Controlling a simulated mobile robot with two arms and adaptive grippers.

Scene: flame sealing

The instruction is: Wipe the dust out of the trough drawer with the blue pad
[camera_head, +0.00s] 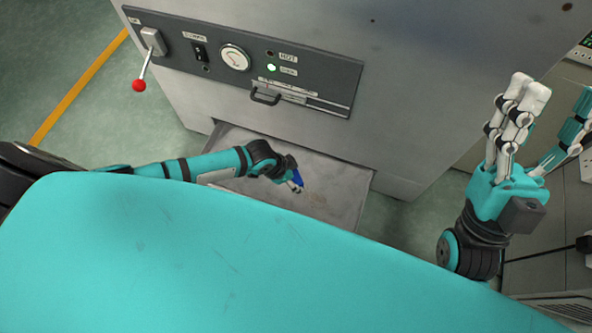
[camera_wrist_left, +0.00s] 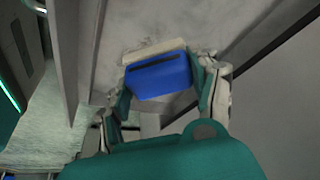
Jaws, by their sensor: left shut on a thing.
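My left gripper (camera_head: 286,178) reaches over the trough drawer (camera_head: 335,190), which stands out low from the front of the grey cabinet. In the left wrist view my left gripper (camera_wrist_left: 168,85) is shut on the blue pad (camera_wrist_left: 158,77), with a finger on each side of it. A pale strip edges the pad on its far side, close to the drawer's grey surface. The blue pad also shows small in the head view (camera_head: 293,170). Brownish dust (camera_head: 316,197) lies on the drawer floor right of the pad. My right gripper (camera_head: 530,140) is raised at the right, fingers upward and spread, with nothing in it.
A grey bench or unit stands at the far right. Green floor is free left of the cabinet.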

